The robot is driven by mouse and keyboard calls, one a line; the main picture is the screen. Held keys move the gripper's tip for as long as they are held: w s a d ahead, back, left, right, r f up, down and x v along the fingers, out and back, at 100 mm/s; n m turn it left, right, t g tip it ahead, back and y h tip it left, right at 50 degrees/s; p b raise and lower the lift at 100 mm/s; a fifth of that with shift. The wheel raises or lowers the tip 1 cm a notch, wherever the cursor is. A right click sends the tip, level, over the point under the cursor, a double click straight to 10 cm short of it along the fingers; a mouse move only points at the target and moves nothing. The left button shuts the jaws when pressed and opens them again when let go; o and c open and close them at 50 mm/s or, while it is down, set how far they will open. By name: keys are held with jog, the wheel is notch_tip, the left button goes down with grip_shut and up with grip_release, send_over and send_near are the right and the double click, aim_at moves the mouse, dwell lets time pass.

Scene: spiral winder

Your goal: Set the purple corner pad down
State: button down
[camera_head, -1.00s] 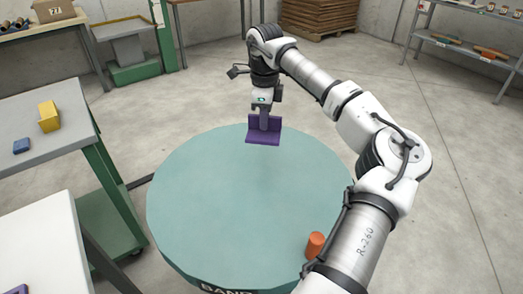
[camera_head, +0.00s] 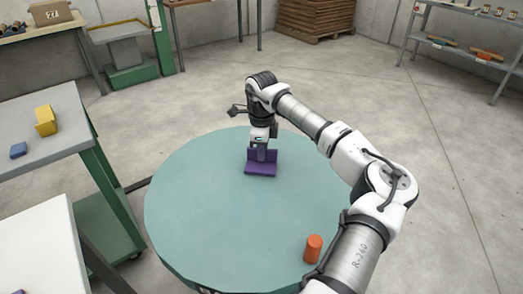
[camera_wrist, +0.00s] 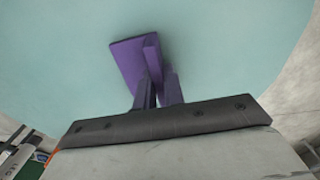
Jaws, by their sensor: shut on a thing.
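The purple corner pad (camera_head: 260,170) is an L-shaped piece with a flat base and an upright wall. It is at the far part of the round teal table (camera_head: 210,220), with its base low at or just over the surface; I cannot tell if it touches. My gripper (camera_head: 261,156) points down and is shut on the pad's upright wall. In the wrist view the pad (camera_wrist: 129,64) shows between and beyond my fingers (camera_wrist: 158,98), with the teal top behind it. Part of the upright wall is hidden by the fingers.
An orange cylinder (camera_head: 313,248) stands near the table's front right edge, close to my arm. A grey bench (camera_head: 50,140) at left holds a yellow block (camera_head: 46,120) and a blue block (camera_head: 18,150). The middle and left of the round table are clear.

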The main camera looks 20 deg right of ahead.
jog(key=shift+f, duration=0.2)
jog(key=c, duration=1.5)
grip_release()
notch_tip(320, 180, up, 12)
jog(key=shift+r, duration=0.25)
